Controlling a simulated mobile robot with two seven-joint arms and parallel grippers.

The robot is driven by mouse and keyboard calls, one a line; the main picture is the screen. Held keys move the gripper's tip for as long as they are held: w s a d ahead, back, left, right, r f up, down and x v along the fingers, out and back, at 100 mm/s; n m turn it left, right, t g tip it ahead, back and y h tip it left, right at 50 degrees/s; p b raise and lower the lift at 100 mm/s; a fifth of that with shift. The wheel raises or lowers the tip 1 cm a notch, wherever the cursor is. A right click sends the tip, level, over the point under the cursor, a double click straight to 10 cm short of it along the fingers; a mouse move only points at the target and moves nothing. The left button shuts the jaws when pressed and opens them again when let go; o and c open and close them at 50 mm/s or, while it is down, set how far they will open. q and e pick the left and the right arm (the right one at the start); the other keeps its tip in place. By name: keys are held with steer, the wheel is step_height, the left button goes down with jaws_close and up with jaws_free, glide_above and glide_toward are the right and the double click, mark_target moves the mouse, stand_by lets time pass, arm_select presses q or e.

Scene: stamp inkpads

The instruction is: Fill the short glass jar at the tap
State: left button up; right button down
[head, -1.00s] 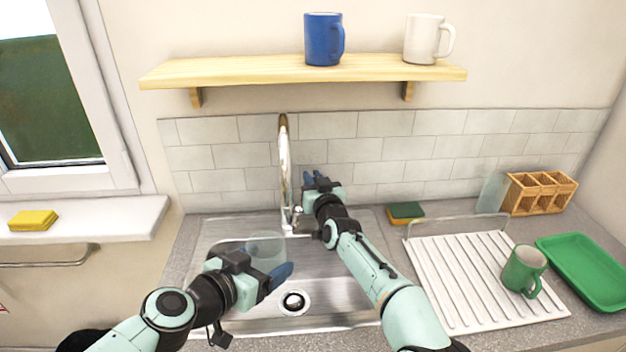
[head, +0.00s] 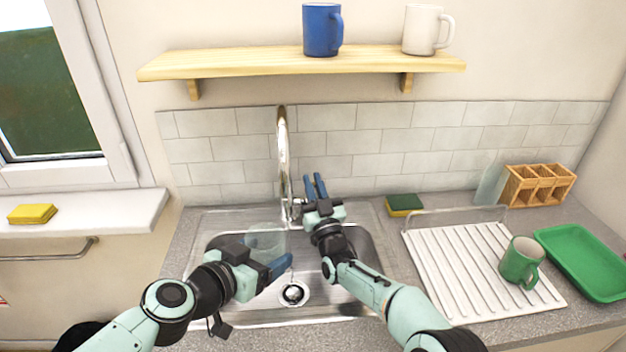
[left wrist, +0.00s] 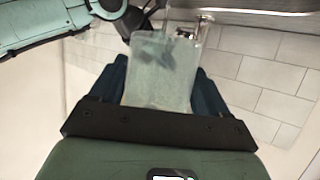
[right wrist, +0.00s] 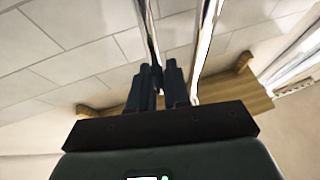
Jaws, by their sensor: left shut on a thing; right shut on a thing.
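The short glass jar (head: 266,238) is clear and held over the sink basin, near the tap spout. My left gripper (head: 274,256) is shut on it; in the left wrist view the jar (left wrist: 160,75) sits between the two blue fingers. I cannot make out water in it. The tap (head: 283,150) is a tall chrome arch behind the basin. My right gripper (head: 316,187) is at the tap's base, right of the spout, fingers pointing up. In the right wrist view its fingers (right wrist: 160,85) are close together around a thin dark part, apparently the tap lever, mostly hidden.
The sink (head: 335,300) has a drain (head: 293,293). To the right are a sponge (head: 404,205), a white draining board (head: 450,270) with a green mug (head: 521,262), a wooden rack (head: 540,185) and a green tray (head: 590,262). A shelf (head: 240,65) with two mugs hangs above.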

steer(key=shift+s+f+t, duration=0.15)
steer(key=shift+s+t, duration=0.1)
steer(key=shift+t, duration=0.15)
steer(key=c, duration=1.3)
jaws_free()
steer(key=shift+o, duration=0.2)
step_height(320, 180, up, 10)
